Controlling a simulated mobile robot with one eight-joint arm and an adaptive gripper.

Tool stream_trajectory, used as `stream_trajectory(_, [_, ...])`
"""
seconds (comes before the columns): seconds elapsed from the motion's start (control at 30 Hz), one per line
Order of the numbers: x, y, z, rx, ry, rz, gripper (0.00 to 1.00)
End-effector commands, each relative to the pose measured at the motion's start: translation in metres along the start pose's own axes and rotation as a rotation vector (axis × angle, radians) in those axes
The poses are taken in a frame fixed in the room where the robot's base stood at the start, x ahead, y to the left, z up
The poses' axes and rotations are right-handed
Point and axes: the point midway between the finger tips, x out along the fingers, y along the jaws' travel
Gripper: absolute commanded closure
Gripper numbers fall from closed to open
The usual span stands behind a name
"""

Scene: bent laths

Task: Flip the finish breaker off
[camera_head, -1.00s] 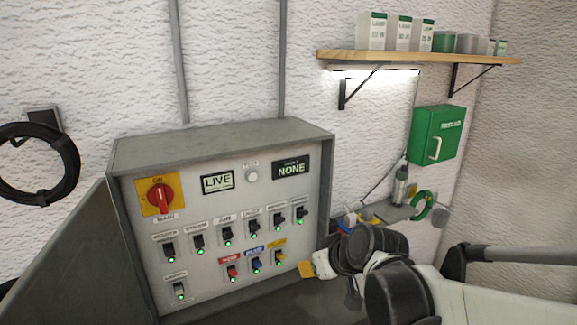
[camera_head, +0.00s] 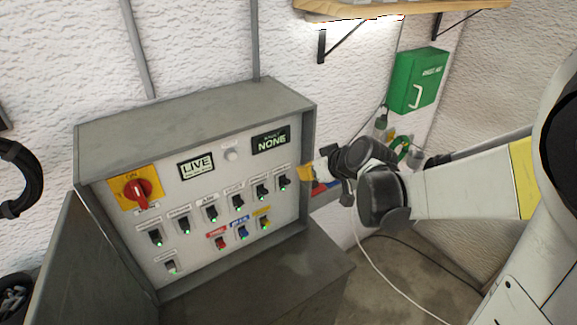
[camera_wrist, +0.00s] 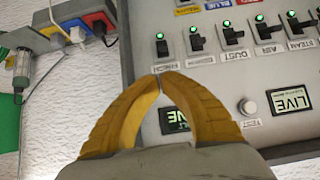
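The finish breaker (camera_wrist: 162,47) is a black toggle with a lit green lamp, at the end of its row in the wrist view, where the panel appears upside down. In the head view it is the rightmost upper-row breaker (camera_head: 284,183). The finish label (camera_wrist: 163,67) lies just before my fingertips. My gripper (camera_wrist: 158,77) has its yellow fingers meeting at the tips, with nothing seen between them. In the head view my gripper (camera_head: 304,172) is just right of that breaker. Whether it touches the panel cannot be told.
The grey panel box (camera_head: 195,120) holds several other breakers, a red main switch (camera_head: 138,193) at ON, a LIVE display (camera_head: 197,166) and a NONE display (camera_head: 271,141). Its open door (camera_head: 75,265) stands at left. A green first-aid box (camera_head: 417,80) hangs at right.

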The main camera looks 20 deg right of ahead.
Motion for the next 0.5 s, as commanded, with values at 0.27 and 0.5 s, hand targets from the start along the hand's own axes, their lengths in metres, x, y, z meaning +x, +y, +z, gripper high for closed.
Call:
stream_trajectory(0.27, [0.036,0.0,0.0,-0.001,-0.001,-0.002,1.0])
stream_trajectory(0.5, [0.077,-0.001,0.0,-0.001,0.0,-0.001,1.0])
